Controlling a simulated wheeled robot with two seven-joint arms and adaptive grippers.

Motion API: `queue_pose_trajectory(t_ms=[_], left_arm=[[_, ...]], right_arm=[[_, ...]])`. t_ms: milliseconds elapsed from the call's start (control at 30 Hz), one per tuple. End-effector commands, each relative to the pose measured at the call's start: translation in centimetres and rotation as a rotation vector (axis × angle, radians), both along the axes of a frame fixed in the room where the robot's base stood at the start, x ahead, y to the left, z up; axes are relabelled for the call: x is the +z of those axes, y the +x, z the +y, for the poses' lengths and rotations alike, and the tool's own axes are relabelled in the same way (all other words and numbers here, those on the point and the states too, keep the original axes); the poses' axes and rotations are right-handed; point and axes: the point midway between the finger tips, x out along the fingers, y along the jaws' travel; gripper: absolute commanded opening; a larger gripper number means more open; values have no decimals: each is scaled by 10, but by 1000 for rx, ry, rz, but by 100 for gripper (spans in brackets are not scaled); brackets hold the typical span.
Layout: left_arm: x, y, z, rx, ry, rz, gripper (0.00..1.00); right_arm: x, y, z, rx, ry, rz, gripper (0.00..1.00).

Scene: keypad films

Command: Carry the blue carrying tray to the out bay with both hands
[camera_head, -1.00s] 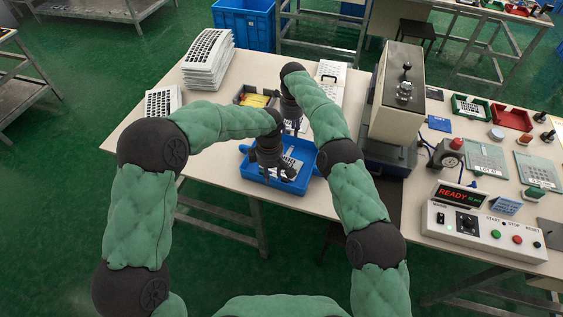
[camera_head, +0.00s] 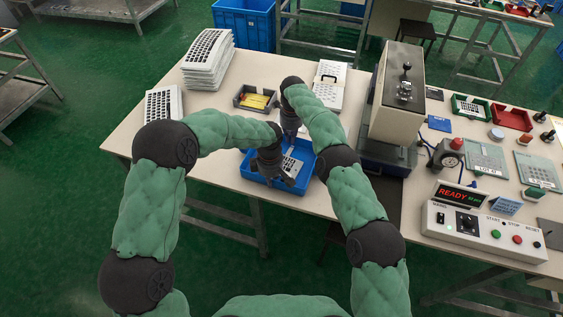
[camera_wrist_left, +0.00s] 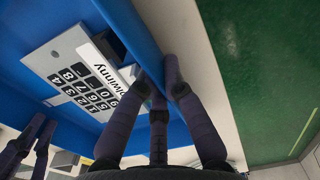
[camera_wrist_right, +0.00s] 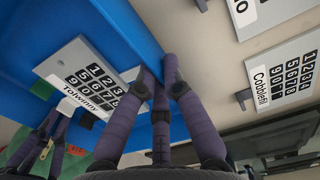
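The blue carrying tray (camera_head: 263,180) sits on the pale workbench in the head view, partly hidden by my arms. A keypad (camera_wrist_left: 86,76) with a name label lies in it and also shows in the right wrist view (camera_wrist_right: 88,80). My left gripper (camera_head: 289,181) is at the tray's near side. In the left wrist view its fingers (camera_wrist_left: 160,80) are closed on the tray's wall, one on each side. My right gripper (camera_head: 291,137) is at the far side. In the right wrist view its fingers (camera_wrist_right: 160,72) pinch the opposite wall. I cannot tell which spot is the out bay.
A dark box with yellow pieces (camera_head: 256,100) stands behind the tray. Stacked keypad sheets (camera_head: 208,62) are at the back left. A tall press (camera_head: 393,105) stands right of the tray, and a control box reading READY (camera_head: 484,228) is at the right. The bench's left front is clear.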

Motion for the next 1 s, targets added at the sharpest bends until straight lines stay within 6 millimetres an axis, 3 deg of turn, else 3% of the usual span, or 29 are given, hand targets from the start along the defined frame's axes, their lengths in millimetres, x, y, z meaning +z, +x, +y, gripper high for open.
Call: queue_pose_trajectory(t_ms=[533,1000], left_arm=[[6,1,0,0,0,-1,0],[42,1,0,0,0,-1,0]], right_arm=[[7,1,0,0,0,-2,0],[43,1,0,0,0,-2,0]])
